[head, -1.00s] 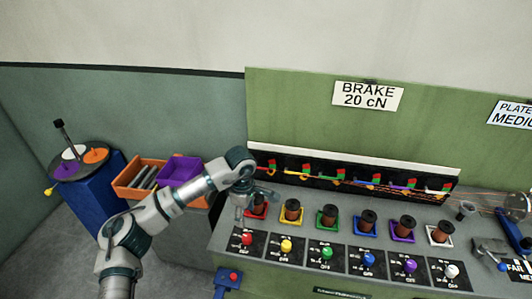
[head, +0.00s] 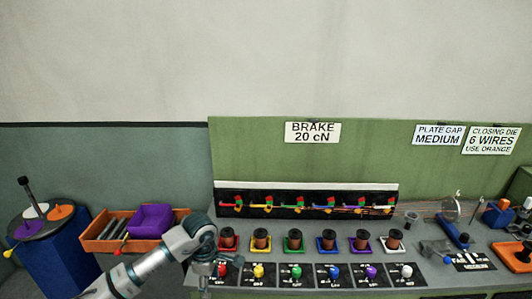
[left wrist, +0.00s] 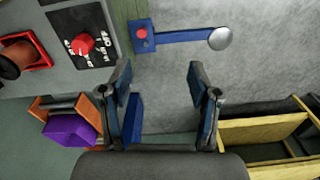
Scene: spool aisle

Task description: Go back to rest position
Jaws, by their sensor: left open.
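My left gripper (left wrist: 160,95) is open and empty in the left wrist view, its two dark fingers apart over bare grey floor. In the head view my left arm comes in from the lower left and bends down at the left end of the grey workbench (head: 350,283). The gripper end there (head: 203,275) is partly cut off and sits beside the red knob (head: 222,270). My right gripper is not in view.
Several brown spools (head: 261,239) stand in coloured holders above a row of knobs. An orange tray (head: 110,243) with a purple bin (head: 152,219) stands left. A blue pedestal (head: 50,265) carries a disc. A blue bar with a red button (left wrist: 142,33) is near the gripper.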

